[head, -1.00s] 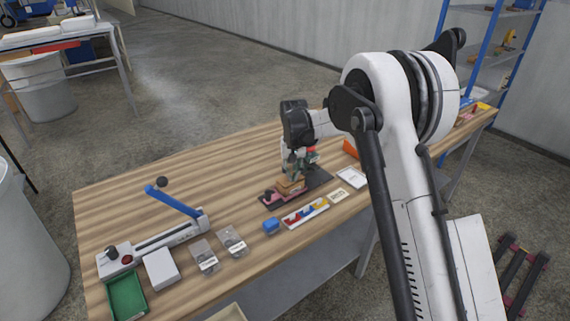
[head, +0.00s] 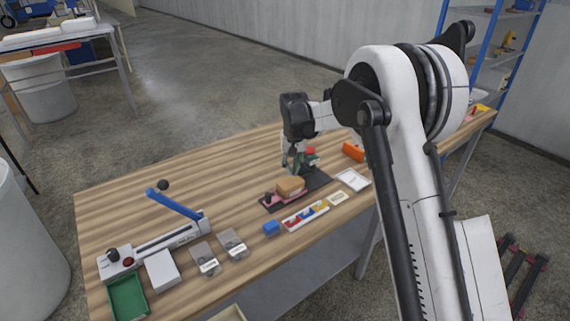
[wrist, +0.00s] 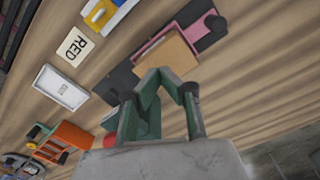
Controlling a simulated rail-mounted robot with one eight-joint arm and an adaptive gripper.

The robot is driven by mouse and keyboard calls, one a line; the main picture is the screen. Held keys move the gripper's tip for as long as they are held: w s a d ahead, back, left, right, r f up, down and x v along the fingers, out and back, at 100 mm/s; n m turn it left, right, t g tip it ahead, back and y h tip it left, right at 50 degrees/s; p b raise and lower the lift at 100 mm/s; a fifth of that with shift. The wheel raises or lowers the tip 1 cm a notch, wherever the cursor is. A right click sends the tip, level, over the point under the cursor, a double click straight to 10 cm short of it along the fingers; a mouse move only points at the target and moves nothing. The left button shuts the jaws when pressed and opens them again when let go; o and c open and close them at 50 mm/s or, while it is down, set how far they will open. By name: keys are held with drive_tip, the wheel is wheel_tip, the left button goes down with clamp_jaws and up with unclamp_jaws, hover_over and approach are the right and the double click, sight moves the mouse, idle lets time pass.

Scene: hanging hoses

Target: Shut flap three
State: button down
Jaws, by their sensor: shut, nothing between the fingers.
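No flap marked three can be made out in these views, and I cannot tell which thing is flap three. My gripper (head: 291,167) is shut and empty, over the dark mat (head: 318,179) in the middle of the bench. The wrist view shows its fingertips (wrist: 168,75) close to a tan block (wrist: 167,54), which also shows in the head view (head: 290,186). The block sits beside a pink piece with a black knob (wrist: 184,33). I cannot tell whether the fingers touch the block.
Two clear labelled boxes (head: 204,257) and a blue-levered device (head: 175,203) stand left. An orange item (head: 353,151) lies right. The bench behind is clear.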

drive_tip(key=shift+r+p, duration=0.7)
drive_tip(key=shift+r, duration=1.4)
drive_tip(key=s+d+r+t, duration=0.2)
drive_tip(key=s+d+r, duration=0.4)
drive_tip(key=s+r, duration=0.35)
drive_tip(key=s+d+r+t, duration=0.1)
drive_tip(key=s+d+r, duration=0.5)
drive_tip(key=s+r, duration=0.35)
drive_tip(key=s+d+f+t, duration=0.2)
drive_tip(key=s+d, duration=0.2)
drive_tip(key=s, duration=0.7)
drive_tip(key=s+d+f+m+t, duration=0.1)
drive_tip(key=s+d+f+t, duration=0.1)
drive_tip(key=s, duration=1)
drive_tip(key=shift+d+m, duration=0.3)
drive_tip(key=shift+d, duration=0.6)
